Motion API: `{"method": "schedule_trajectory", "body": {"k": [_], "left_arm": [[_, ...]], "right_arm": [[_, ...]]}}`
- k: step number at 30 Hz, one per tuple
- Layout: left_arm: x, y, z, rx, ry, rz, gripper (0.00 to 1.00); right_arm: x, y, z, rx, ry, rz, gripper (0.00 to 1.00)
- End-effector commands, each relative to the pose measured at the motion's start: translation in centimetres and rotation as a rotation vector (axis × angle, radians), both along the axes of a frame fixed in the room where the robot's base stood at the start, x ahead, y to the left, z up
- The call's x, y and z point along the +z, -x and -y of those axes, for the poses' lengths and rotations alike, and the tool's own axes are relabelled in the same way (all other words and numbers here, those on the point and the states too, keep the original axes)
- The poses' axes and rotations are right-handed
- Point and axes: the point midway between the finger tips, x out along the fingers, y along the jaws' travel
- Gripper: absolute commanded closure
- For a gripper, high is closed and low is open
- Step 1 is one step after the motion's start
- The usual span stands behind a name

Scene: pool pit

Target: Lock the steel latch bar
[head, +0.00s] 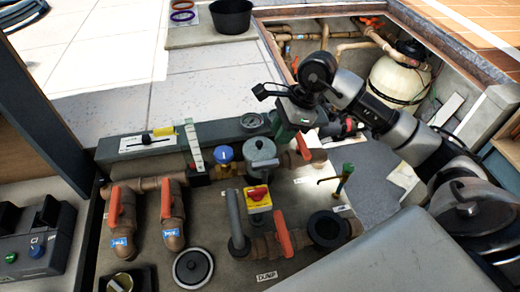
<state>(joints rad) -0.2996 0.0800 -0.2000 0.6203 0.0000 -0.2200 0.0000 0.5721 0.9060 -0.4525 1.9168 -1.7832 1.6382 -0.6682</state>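I cannot tell for certain which part is the steel latch bar. A white plate with a dark slider bar (150,141) and a yellow tag (163,131) sits on the grey ledge at the left of the panel. My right arm comes in from the right, and my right gripper (292,124) points down over the back right of the panel, by an orange valve handle (303,147). Its fingertips are small and partly hidden, so whether they are open or shut does not show. A green patch shows right beneath it. My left gripper is not in view.
Brown pipes with orange handles (114,208) crowd the panel. A red knob on a yellow plate (258,197), a grey upright pipe (234,215) and a brass-and-green tap (342,180) stand nearby. A pit with a cream tank (396,80) lies behind my arm.

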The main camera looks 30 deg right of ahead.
Motion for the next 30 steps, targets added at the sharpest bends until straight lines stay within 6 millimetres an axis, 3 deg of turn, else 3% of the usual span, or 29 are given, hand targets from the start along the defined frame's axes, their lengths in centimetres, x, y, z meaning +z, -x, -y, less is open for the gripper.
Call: {"method": "schedule_trajectory", "body": {"k": [16, 21, 29, 30], "left_arm": [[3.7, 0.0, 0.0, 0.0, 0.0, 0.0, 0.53], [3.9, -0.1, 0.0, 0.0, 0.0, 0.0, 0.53], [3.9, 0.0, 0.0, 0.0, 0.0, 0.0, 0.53], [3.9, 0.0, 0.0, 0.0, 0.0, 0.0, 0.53]], "right_arm": [[-8.2, -0.8, -3.5, -0.001, -0.004, -0.003, 0.72], [-9.3, -0.8, -3.8, 0.001, -0.001, -0.002, 0.72], [-9.5, -0.9, -3.8, 0.0, -0.001, -0.001, 0.72], [-9.4, -0.9, -3.8, 0.0, -0.001, -0.001, 0.77]]}}
